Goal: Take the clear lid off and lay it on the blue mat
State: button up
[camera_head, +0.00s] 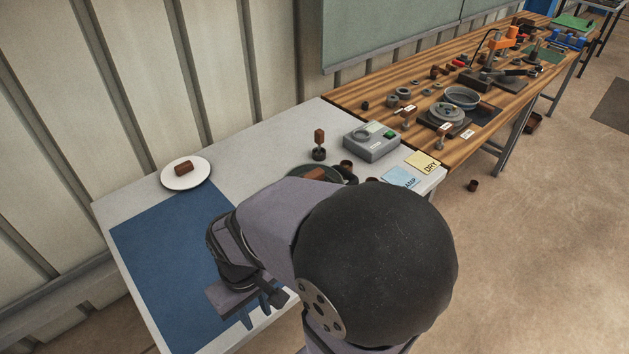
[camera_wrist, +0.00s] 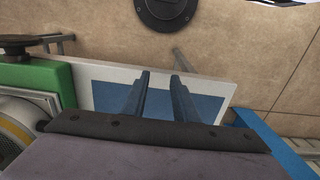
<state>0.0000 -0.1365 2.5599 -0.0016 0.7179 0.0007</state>
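The blue mat (camera_head: 165,250) lies flat on the grey-white table, and its bare left part shows in the head view. It also shows beyond my fingers in the wrist view (camera_wrist: 158,104). My gripper (camera_head: 258,313) is over the mat's front right part, near the table's front edge. Its two fingers stand apart in the wrist view (camera_wrist: 160,85), with nothing between them. I cannot make out a clear lid in either view. My arm hides the middle and front of the table in the head view.
A white plate (camera_head: 205,168) with a brown piece stands behind the mat. A dark green dish (camera_head: 300,172) is partly behind my arm. A grey device (camera_head: 371,143) and note cards (camera_head: 401,177) are at the right. A crowded wooden bench (camera_head: 395,83) adjoins the table.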

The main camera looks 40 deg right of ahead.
jog(key=o, duration=0.4)
jog(key=shift+w, duration=0.1)
jog(key=n+h+p, duration=0.5)
jog(key=n, duration=1.3)
send_near(312, 174)
jog(key=x, duration=0.2)
jog(key=shift+p+x, duration=0.9)
jog(key=shift+x, duration=2.7)
jog(key=shift+r, duration=0.1)
grip_shut()
